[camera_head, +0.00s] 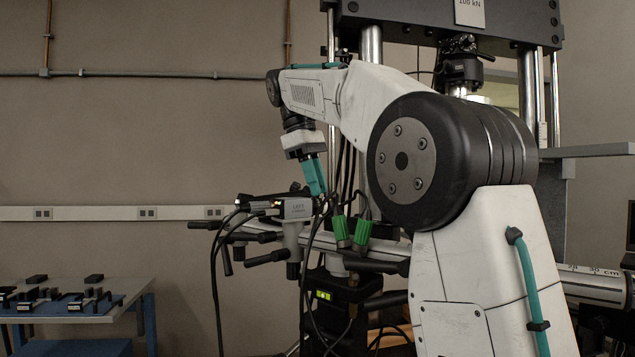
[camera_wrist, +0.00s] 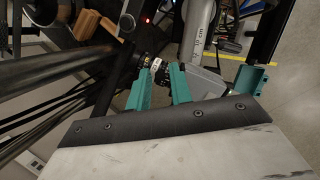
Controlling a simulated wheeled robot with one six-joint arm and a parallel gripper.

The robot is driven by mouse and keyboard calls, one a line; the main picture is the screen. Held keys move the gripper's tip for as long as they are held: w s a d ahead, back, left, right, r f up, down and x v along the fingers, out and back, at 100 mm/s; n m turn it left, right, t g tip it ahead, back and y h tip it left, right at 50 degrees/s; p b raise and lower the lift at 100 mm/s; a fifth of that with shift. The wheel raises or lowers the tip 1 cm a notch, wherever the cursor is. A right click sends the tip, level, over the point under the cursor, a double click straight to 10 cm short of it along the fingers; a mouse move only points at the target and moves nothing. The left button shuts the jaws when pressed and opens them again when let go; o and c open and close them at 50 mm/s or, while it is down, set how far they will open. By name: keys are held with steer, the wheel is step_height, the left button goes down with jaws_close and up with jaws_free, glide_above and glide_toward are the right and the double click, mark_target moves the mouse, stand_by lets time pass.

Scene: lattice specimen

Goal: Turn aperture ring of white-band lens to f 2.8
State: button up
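In the wrist view, a small black lens with a white band (camera_wrist: 156,64) lies just beyond and between my fingertips. My gripper (camera_wrist: 159,73) has two teal fingers set apart, with a visible gap between them. I cannot tell whether either finger touches the lens. In the head view, my gripper (camera_head: 321,192) points down, close beside a grey camera body marked LEFT (camera_head: 296,209). A black lens barrel (camera_head: 262,207) extends to the left of that body. The ring's scale is too small to read.
Black cables (camera_head: 216,270) hang near the camera. A rail with black clamp handles (camera_head: 268,257) runs below it. Two green connectors (camera_head: 341,230) stand to the right. The testing frame (camera_head: 372,45) rises behind. A blue-topped bench (camera_head: 75,308) stands at left.

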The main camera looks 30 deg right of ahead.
steer(key=shift+o, duration=0.6)
steer(key=c, duration=0.3)
steer(key=s+r+m+t+y, duration=0.3)
steer(key=s+r+m+t, duration=0.1)
steer(key=r+t, duration=0.25)
steer(key=x, duration=0.7)
steer(key=shift+w+d+f, duration=0.1)
steer(key=shift+d+f, duration=0.05)
steer(key=shift+d, duration=0.1)
jaws_close()
